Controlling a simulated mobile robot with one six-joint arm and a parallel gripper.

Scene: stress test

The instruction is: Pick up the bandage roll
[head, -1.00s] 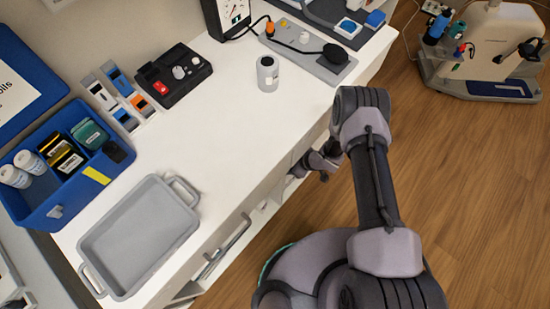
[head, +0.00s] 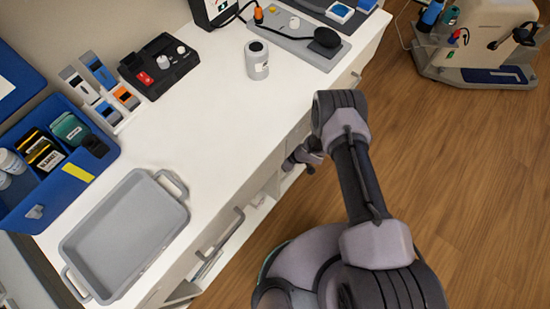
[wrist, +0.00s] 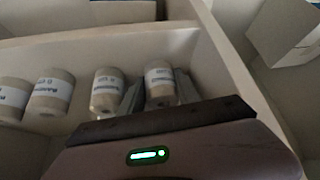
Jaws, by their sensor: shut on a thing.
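Several beige bandage rolls with white printed labels stand in a row inside a pale compartment in the wrist view. One bandage roll (wrist: 160,85) is between the two grey fingers of my gripper (wrist: 158,90), which is shut on it. Another roll (wrist: 107,92) stands just left of the left finger. Two more rolls, one of them (wrist: 50,92) beside the other (wrist: 12,98), are farther left. In the head view my wrist is low at the counter's front side, and the rolls are hidden there.
A pale compartment wall (wrist: 235,75) rises close on the right in the wrist view. The white counter (head: 215,115) bears a grey tray (head: 180,215), a blue bin (head: 25,215), a black control box (head: 158,66) and a grey cylinder (head: 257,62).

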